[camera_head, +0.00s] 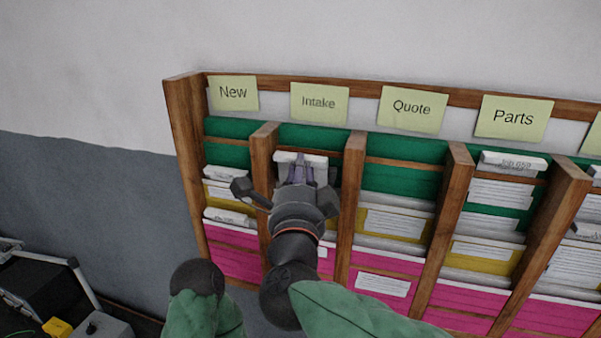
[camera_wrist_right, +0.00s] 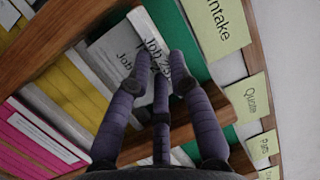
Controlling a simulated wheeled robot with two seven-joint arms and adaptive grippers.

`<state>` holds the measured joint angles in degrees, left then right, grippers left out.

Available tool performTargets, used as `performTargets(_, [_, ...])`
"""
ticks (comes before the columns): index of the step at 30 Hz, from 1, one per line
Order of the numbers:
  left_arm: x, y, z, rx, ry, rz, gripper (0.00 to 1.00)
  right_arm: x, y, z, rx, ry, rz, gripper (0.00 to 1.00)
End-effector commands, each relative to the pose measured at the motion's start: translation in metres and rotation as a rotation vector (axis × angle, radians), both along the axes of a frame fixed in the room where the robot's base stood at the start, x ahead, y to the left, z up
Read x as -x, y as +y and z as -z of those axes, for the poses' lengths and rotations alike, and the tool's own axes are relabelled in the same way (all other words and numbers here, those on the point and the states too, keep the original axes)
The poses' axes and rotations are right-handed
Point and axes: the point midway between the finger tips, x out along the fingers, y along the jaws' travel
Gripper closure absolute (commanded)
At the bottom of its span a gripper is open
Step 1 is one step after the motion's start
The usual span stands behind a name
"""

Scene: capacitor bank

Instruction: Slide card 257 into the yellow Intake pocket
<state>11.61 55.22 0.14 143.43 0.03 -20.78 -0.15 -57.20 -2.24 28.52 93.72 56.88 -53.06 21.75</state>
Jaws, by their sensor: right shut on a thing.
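My right gripper (camera_head: 300,172) is shut on card 257, a white card (camera_head: 286,157) with a thick top edge, in the Intake column. In the right wrist view, the fingers (camera_wrist_right: 164,72) close on the card (camera_wrist_right: 122,48), where "Job 25" can be partly read; the last digit is hidden. The card is in front of the green back pocket, above the yellow Intake pocket (camera_wrist_right: 78,84). In the head view the gripper hides most of that yellow pocket (camera_head: 332,222). I cannot tell whether the card's lower edge is inside it.
The wooden rack has upright dividers (camera_head: 352,185) close on both sides of the gripper. Labels New (camera_head: 233,93), Intake (camera_head: 319,103), Quote (camera_head: 413,109) and Parts (camera_head: 513,118) run along the top. Pink pockets (camera_head: 385,283) are lowest. Other cards stand in New and Parts.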

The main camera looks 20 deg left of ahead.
Motion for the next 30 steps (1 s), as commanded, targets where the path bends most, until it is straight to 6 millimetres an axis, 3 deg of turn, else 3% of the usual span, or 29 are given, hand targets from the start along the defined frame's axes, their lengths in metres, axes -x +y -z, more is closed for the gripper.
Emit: performTargets(30, [0.000, 0.000, 0.030, 0.000, 0.000, 0.000, 1.00, 0.000, 0.000, 0.031, 0.000, 0.000, 0.000, 1.00])
